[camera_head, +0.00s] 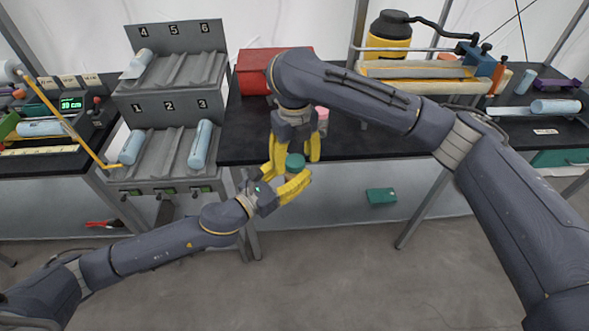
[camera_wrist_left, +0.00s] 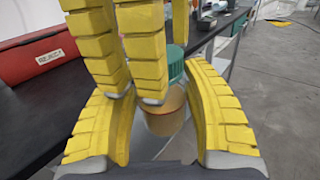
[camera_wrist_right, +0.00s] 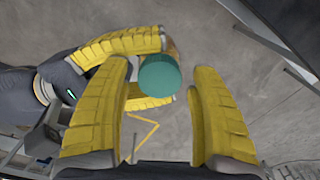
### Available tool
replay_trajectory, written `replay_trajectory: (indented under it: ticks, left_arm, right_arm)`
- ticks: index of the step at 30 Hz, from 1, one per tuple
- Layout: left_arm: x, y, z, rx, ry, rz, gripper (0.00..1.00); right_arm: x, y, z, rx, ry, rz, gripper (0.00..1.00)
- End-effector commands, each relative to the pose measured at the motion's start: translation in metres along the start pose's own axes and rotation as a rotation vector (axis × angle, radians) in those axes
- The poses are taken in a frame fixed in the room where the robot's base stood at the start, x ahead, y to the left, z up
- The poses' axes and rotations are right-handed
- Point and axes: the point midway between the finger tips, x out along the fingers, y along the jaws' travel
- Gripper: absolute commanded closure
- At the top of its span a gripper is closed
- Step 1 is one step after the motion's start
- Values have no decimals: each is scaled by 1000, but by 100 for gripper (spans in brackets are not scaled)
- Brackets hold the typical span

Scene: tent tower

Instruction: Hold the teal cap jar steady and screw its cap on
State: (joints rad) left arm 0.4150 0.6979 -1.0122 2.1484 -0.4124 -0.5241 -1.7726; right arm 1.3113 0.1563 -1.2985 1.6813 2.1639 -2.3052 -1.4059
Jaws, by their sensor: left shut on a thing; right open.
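The teal cap jar shows as an amber body (camera_wrist_left: 166,117) with a ribbed teal cap (camera_wrist_left: 176,66) over its mouth; I cannot tell how tightly the cap sits. My left gripper (camera_head: 284,181) is shut around the jar body, in front of the bench edge. In the head view the teal cap (camera_head: 295,161) shows between the yellow fingers. My right gripper (camera_head: 294,155) points down above the jar with its fingers apart. In the right wrist view the cap (camera_wrist_right: 159,75) lies ahead of and between the open right fingers (camera_wrist_right: 160,85), apparently without contact.
A black bench (camera_head: 345,144) stands behind, with a red box (camera_head: 253,72) and a pink-capped jar (camera_head: 322,118) on it. A grey rack (camera_head: 170,110) with blue rolls is at left. A teal box (camera_head: 381,195) is below the bench. The floor in front is clear.

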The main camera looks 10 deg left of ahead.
Motion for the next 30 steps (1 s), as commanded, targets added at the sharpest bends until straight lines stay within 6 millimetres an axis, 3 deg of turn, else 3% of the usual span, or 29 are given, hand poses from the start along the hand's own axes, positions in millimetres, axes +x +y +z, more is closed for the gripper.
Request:
replay_trajectory:
  ticks: [13,29,30]
  left_arm:
    - [0,0,0,0,-1,0,100]
    - [0,0,0,0,-1,0,100]
    - [0,0,0,0,-1,0,100]
  right_arm:
    - [4,0,0,0,0,0,37]
    - [3,0,0,0,0,0,99]
    - [3,0,0,0,0,0,60]
